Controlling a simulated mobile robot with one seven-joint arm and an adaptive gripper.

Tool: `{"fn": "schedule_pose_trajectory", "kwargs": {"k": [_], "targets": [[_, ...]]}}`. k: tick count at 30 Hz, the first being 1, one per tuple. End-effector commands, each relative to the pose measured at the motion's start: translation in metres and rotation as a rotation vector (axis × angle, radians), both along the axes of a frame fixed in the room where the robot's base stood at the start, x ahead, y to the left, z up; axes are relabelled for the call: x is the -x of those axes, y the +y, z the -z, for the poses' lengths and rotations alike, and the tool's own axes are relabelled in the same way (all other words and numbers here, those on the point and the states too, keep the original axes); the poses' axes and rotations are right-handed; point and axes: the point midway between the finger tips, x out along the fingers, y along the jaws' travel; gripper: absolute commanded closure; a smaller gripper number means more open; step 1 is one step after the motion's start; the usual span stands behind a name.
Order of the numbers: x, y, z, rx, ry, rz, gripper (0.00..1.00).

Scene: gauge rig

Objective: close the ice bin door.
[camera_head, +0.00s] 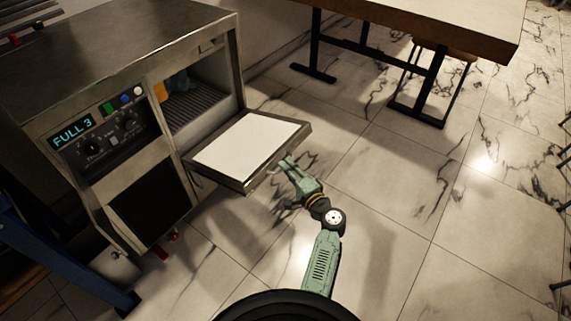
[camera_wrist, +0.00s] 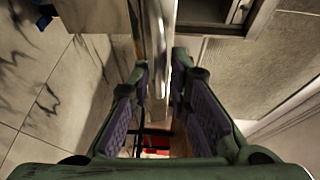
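The ice bin door (camera_head: 250,142) is open in the head view. It lies folded down, close to level, in front of the machine (camera_head: 115,100), with its pale inner panel facing up. The bin opening (camera_head: 200,100) behind it shows a dark ribbed surface. My gripper (camera_head: 281,166) is at the door's outer edge, near its front right side. In the wrist view my gripper (camera_wrist: 160,75) has its fingers apart, with a shiny metal bar (camera_wrist: 158,30) running between the fingertips. Contact with the bar is unclear.
The machine's panel has a display reading "FULL 3" (camera_head: 73,132), knobs and coloured buttons. A table (camera_head: 440,25) with dark legs and a stool stand at the back right. A blue frame (camera_head: 60,250) is at the lower left. The marble floor (camera_head: 390,200) to the right is clear.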

Motion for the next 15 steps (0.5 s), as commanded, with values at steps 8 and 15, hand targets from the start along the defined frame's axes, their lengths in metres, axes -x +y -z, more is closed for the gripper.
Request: {"fn": "schedule_pose_trajectory", "kwargs": {"k": [8, 15], "targets": [[-0.016, 0.009, 0.001, 0.001, 0.000, 0.002, 0.83], [-0.016, 0.009, 0.001, 0.001, 0.000, 0.002, 0.84]]}}
